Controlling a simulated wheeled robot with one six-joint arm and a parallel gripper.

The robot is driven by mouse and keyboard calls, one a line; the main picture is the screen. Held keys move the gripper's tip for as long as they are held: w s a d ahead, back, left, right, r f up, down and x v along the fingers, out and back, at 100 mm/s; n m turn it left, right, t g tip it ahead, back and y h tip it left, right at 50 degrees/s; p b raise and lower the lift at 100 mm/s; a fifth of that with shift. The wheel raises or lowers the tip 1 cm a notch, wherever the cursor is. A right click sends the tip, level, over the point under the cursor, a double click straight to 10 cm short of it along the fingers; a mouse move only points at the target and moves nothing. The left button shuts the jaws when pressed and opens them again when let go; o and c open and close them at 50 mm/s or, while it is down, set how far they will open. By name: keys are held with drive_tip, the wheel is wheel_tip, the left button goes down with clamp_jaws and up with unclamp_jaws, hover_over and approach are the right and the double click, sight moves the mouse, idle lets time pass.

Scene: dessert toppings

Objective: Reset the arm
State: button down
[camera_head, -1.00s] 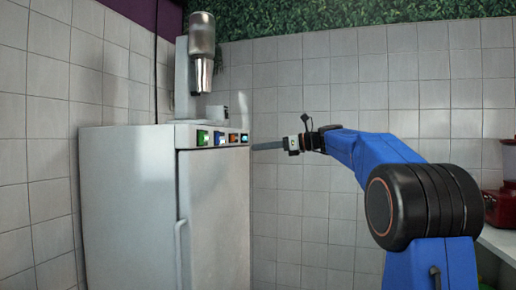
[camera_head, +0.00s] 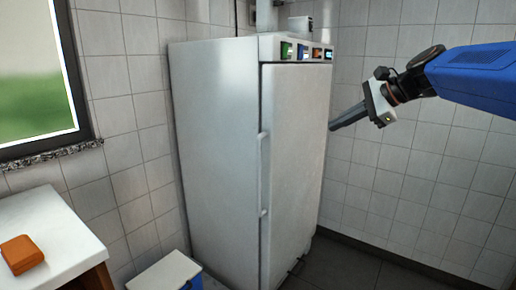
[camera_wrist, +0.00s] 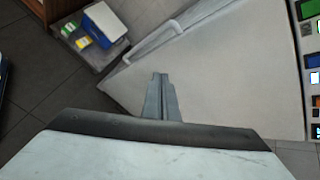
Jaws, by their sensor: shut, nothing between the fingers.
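My gripper (camera_head: 334,127) is at the right of the head view, at the end of my blue arm. Its grey fingers are shut with nothing between them and point left and slightly down. In the head view they lie in front of or beside the right edge of the tall white fridge (camera_head: 293,160); I cannot tell whether they touch it. In the wrist view the shut fingers (camera_wrist: 160,76) stand at the middle, with the fridge's door and handle (camera_wrist: 165,38) beyond them.
A white counter (camera_head: 45,235) with an orange box (camera_head: 21,254) stands at the left under a window (camera_head: 35,75). A low white box (camera_head: 165,274) sits by the fridge's foot. Tiled wall (camera_head: 400,190) and dark floor (camera_head: 345,268) lie right of the fridge.

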drive_tip(key=s+d+f+n+g+h, duration=0.1)
drive_tip(key=s+d+f+n+h, duration=0.2)
drive_tip(key=s+f+n, duration=0.5)
drive_tip(key=s+d+f+n+g+h, duration=0.1)
drive_tip(key=s+d+f+n+h, duration=0.2)
drive_tip(key=s+f, duration=1.8)
drive_tip(key=s+n+h, duration=0.2)
drive_tip(key=n, duration=0.3)
drive_tip(key=shift+s+f+n, duration=0.4)
drive_tip(key=shift+d, duration=0.1)
